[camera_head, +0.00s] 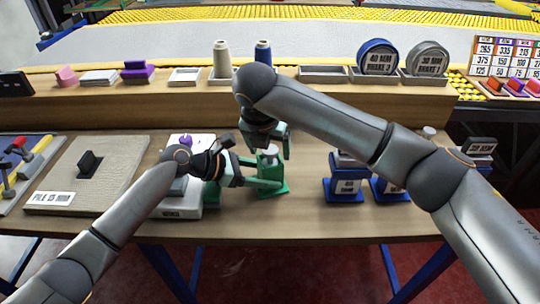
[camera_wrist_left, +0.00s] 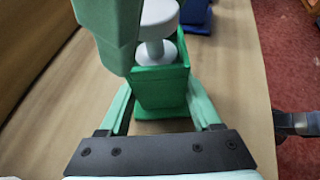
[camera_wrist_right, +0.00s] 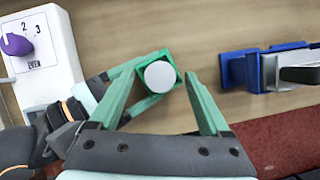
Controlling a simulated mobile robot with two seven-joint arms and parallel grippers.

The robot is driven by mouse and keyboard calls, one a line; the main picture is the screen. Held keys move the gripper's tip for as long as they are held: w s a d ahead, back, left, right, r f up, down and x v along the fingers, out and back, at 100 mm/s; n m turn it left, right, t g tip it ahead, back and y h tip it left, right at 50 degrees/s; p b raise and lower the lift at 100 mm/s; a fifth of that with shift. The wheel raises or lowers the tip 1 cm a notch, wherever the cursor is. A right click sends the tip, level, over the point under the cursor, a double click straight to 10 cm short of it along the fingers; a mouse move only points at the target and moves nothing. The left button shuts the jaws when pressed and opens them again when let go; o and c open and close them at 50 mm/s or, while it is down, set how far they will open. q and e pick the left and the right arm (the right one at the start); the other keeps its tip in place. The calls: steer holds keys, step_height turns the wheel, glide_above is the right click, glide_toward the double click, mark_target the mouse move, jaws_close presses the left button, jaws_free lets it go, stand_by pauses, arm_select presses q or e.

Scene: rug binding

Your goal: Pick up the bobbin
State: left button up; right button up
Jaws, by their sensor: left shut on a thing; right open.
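The bobbin, a pale grey spool with a round flange (camera_head: 269,151), stands upright in a small green holder (camera_head: 274,189) on the table. The left wrist view shows the bobbin (camera_wrist_left: 158,18) rising out of the open-topped green holder (camera_wrist_left: 160,90). My left gripper (camera_head: 268,175) is shut on the holder, one finger on each side. My right gripper (camera_head: 268,138) is open above the bobbin, pointing down. In the right wrist view the bobbin's round top (camera_wrist_right: 160,77) lies between its spread fingertips. Part of the bobbin and holder is hidden by a right finger in the left wrist view.
A white device with a purple dial (camera_wrist_right: 32,60) stands just left of the holder. Blue holders (camera_head: 345,186) stand to the right. A raised shelf at the back carries yarn cones (camera_head: 222,60) and trays (camera_head: 323,74). Bare table lies between the green and blue holders.

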mark_target(269, 151)
steer(key=shift+c, duration=0.3)
jaws_close()
steer(key=shift+r, duration=0.15)
step_height(269, 151, up, 10)
stand_by(0.6)
arm_select(q)
steer(key=o, duration=1.1)
steer(key=shift+c, duration=0.2)
